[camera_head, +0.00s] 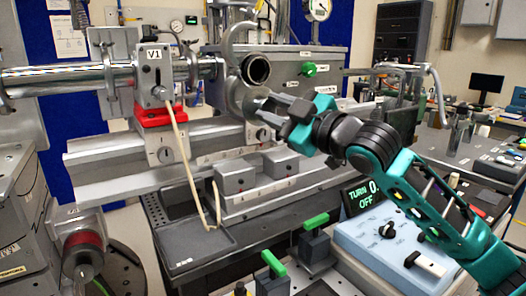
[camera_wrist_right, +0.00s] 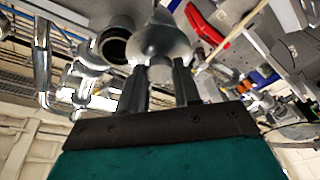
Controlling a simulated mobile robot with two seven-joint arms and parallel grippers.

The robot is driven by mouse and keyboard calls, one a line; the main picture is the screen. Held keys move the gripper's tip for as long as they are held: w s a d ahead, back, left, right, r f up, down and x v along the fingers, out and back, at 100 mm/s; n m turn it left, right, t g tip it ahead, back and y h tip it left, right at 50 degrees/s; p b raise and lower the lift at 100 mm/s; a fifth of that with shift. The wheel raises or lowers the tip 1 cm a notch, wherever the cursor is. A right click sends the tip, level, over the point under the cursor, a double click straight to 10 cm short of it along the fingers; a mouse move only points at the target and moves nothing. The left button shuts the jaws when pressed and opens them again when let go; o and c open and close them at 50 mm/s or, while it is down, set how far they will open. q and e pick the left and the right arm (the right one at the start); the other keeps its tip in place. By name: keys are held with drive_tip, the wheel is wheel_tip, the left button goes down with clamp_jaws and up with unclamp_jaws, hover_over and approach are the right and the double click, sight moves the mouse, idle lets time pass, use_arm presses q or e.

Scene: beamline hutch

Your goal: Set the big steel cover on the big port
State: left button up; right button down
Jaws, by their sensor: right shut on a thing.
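The big port (camera_head: 257,69) is a dark round opening with a steel rim on the face of the grey chamber (camera_head: 320,62). My right gripper (camera_head: 272,108) reaches in from the right, just below the port. It is shut on the big steel cover (camera_head: 242,98), a shiny round piece seen just below and left of the port, partly hidden by the fingers. In the right wrist view the cover (camera_wrist_right: 165,42) sits at the fingertips (camera_wrist_right: 160,85), and the port (camera_wrist_right: 114,46) lies open beside it on the left. My left gripper is not in view.
A steel beam pipe (camera_head: 55,80) with a V1 block (camera_head: 153,75) on a red mount (camera_head: 158,115) stands left. A cable (camera_head: 188,165) hangs from the block. Green-handled clamps (camera_head: 314,232) and a blue control box (camera_head: 395,240) stand in front.

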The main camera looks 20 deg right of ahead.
drive_tip(key=s+d+r+b, duration=0.2)
drive_tip(key=d+r, duration=0.2)
drive_tip(key=r, duration=0.1)
drive_tip(key=d+p+x, duration=0.1)
drive_tip(key=p+x, duration=0.1)
drive_tip(key=x, duration=0.4)
drive_tip(key=shift+w+n+t+y, duration=0.3)
drive_tip(key=shift+w+t, duration=0.1)
drive_tip(key=shift+w, duration=0.1)
drive_tip(key=shift+r, duration=0.1)
drive_tip(key=shift+w+a+p, duration=0.1)
drive_tip(key=shift+w+p, duration=0.45)
drive_tip(key=shift+p, duration=0.1)
idle(0.3)
drive_tip(key=c, duration=0.7)
unclamp_jaws()
